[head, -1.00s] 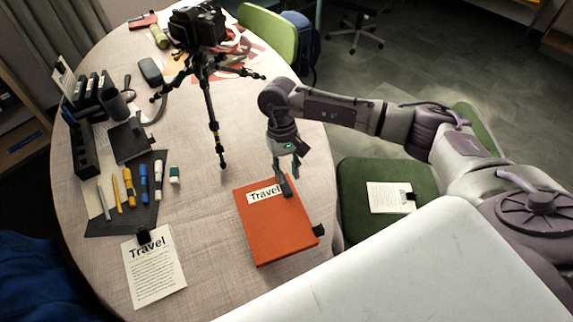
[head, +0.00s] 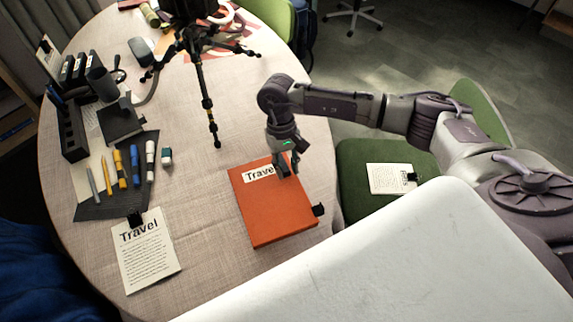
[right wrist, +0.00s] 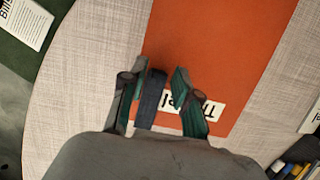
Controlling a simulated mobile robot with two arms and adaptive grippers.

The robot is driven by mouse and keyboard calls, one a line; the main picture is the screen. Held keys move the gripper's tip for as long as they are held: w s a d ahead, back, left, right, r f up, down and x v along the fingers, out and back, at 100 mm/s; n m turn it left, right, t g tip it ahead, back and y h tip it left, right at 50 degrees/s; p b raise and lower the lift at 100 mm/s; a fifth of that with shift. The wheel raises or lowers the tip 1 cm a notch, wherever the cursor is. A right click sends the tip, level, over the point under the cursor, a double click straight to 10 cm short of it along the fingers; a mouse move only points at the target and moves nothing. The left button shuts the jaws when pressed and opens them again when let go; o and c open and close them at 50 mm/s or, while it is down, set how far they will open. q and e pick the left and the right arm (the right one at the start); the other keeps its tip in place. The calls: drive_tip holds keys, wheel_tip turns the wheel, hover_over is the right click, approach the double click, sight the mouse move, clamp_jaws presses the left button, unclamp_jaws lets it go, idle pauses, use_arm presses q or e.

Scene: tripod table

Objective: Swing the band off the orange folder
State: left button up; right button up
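The orange folder (head: 275,212) lies flat on the table near its right edge, with a white "Travel" label (head: 259,173). It also shows in the right wrist view (right wrist: 212,50). My right gripper (head: 287,168) is over its upper right corner, fingers pointing down. In the right wrist view its fingers (right wrist: 153,88) are apart. A dark blue strip (right wrist: 150,100), apparently the band, stands between them, close to the left finger, with a gap to the right one. A black tab (head: 318,209) sits at the folder's right edge. My left gripper is not in view.
A camera tripod (head: 204,100) stands behind the folder. A clipped "Travel" sheet (head: 146,252) lies to the left, with markers (head: 134,166) on a dark mat beyond it. A green chair (head: 385,150) is beside the table. Cloth between sheet and folder is bare.

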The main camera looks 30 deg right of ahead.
drive_tip(key=shift+c, duration=1.3)
